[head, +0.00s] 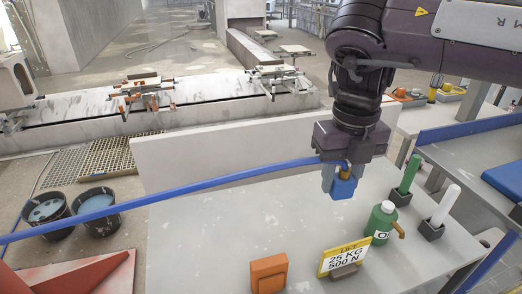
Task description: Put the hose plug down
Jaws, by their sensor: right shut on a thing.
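My right gripper (346,176) comes down from the upper right over the back part of the grey table (210,240). It is shut on the hose plug (344,188), a blue block with a brass-coloured fitting at its top. The blue hose (200,187) runs from the plug across the picture to the lower left edge. The plug hangs upright at the gripper's fingers; I cannot tell whether its bottom touches the table. The fingers partly hide the plug. My left gripper is not in view.
On the table stand a green bottle (380,222), a yellow sign (343,257), an orange block (268,273), and a green (409,175) and a white (445,205) stick in dark holders. A low pale wall (220,146) stands behind. The table's left part is clear below the hose.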

